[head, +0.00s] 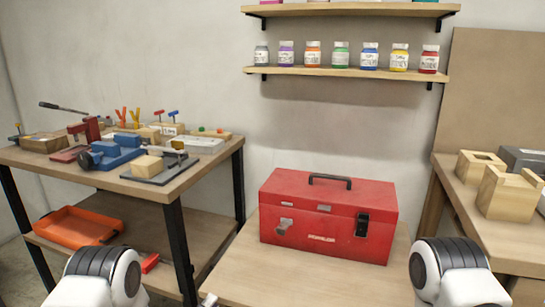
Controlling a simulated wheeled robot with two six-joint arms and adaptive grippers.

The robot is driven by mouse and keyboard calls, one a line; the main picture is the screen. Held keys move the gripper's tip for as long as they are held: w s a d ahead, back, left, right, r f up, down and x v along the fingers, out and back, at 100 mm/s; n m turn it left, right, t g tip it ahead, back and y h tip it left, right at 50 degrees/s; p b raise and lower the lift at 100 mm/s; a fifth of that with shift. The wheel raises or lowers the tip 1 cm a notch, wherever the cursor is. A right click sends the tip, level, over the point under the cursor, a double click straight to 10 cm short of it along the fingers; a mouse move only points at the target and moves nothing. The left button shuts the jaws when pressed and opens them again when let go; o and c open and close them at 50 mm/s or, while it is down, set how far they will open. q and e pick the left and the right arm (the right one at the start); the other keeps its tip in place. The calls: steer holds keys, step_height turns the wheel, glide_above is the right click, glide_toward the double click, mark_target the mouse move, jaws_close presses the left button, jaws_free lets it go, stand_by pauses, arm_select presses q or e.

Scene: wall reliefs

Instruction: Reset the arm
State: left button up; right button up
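My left arm shows as a white and black joint at the bottom left. A small grey tip at the bottom edge, seemingly part of my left gripper (208,299), is all I see of it. Whether it is open or shut cannot be told. My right arm shows only as a white and black joint at the bottom right, and its gripper is out of view. A closed red toolbox (335,222) with a black handle stands on the wooden table (250,270) ahead, between the two arms. No held object is visible.
A left workbench (110,180) carries vises, clamps and small tools, with an orange tray (75,228) on its lower shelf. Paint jars stand on a wall shelf (350,73). Wooden blocks (508,190) sit on the right table. Table surface around the toolbox is clear.

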arm_select(q)
steer(key=s+a+f+m+g+y, duration=0.1)
steer(key=s+a+f+g+y, duration=0.15)
steer(key=s+f, duration=0.35)
steer(key=s+a+f+m+g+y, duration=0.1)
steer(key=s+a+f+g+y, duration=0.1)
steer(key=s+f+g+y, duration=0.3)
steer(key=s+a+f+m+g+y, duration=0.1)
steer(key=s+a+f+m+g, duration=0.15)
steer(key=s, duration=0.55)
steer(key=s+a+f+m+g, duration=0.15)
steer(key=s+g, duration=0.25)
steer(key=s, duration=0.5)
steer(key=s+a+f+m+g+y, duration=0.1)
steer(key=s+m+g, duration=0.2)
steer(key=s, duration=0.5)
step_height(320, 180, up, 18)
steer(key=m+p, duration=0.1)
steer(key=p, duration=1.7)
steer(key=shift+s+d+r, duration=0.15)
steer(key=shift+s+d, duration=0.05)
